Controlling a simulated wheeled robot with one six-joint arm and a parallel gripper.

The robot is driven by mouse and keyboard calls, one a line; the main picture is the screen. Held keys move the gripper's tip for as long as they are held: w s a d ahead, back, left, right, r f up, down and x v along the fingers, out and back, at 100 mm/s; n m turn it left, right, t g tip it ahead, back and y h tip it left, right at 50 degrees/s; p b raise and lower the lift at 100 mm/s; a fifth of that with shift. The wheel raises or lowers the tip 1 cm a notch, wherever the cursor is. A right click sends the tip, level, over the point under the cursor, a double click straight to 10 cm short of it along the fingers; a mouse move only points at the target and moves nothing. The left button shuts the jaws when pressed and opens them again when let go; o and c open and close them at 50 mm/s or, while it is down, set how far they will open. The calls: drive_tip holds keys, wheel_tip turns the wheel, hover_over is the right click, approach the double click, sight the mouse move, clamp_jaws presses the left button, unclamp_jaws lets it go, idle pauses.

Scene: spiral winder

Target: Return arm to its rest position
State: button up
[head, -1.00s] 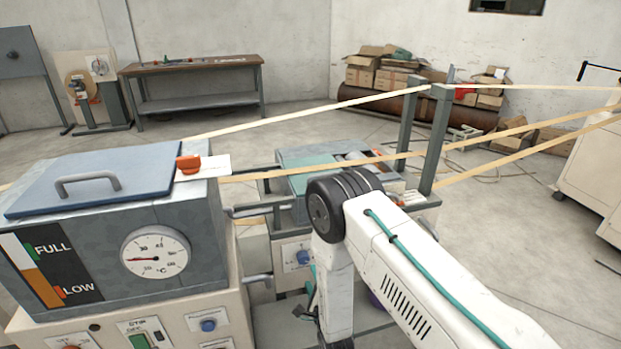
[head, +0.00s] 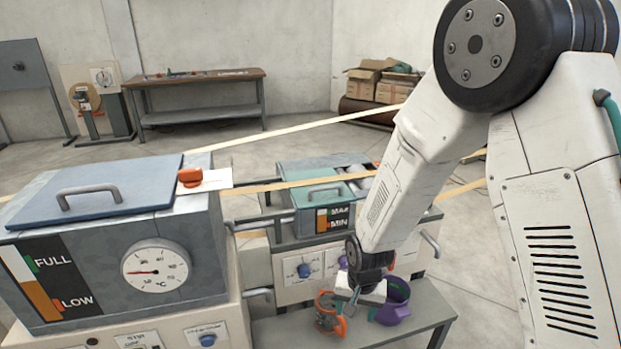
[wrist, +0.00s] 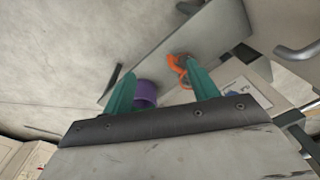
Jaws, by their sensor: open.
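My arm comes in at the right of the head view, with its elbow high and its forearm slanting down to the left. My gripper (head: 345,312) is at the forearm's lower end, seen in front of the low grey bench beside the machine. In the wrist view its two teal fingers (wrist: 162,88) stand wide apart with nothing held between them. A purple cup-like container (head: 393,303) and an orange ring-like object (head: 325,312) are on the bench, beyond the fingertips in the wrist view. My gripper hides part of both in the head view.
The grey tank (head: 110,250) with its lid handle and dial stands at left. A smaller teal-lidded tank (head: 318,200) is behind my forearm. Pale strips (head: 290,132) run across the space. The workbench (head: 195,95) and cardboard boxes (head: 375,80) are far back.

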drive_tip(key=s+d+r, duration=0.5)
drive_tip(key=s+r, duration=0.3)
drive_tip(key=r, duration=0.2)
drive_tip(key=s+d+r+n, duration=0.1)
drive_tip(key=s+d+r, duration=0.4)
drive_tip(key=r, duration=0.6)
drive_tip(key=s+d+r+n, duration=0.1)
drive_tip(key=s+d+r, duration=0.4)
drive_tip(key=s+r, duration=0.5)
drive_tip(key=shift+s+d+r+t+h, duration=0.3)
drive_tip(key=shift+s+d+r+t, duration=0.1)
drive_tip(key=shift+r, duration=0.35)
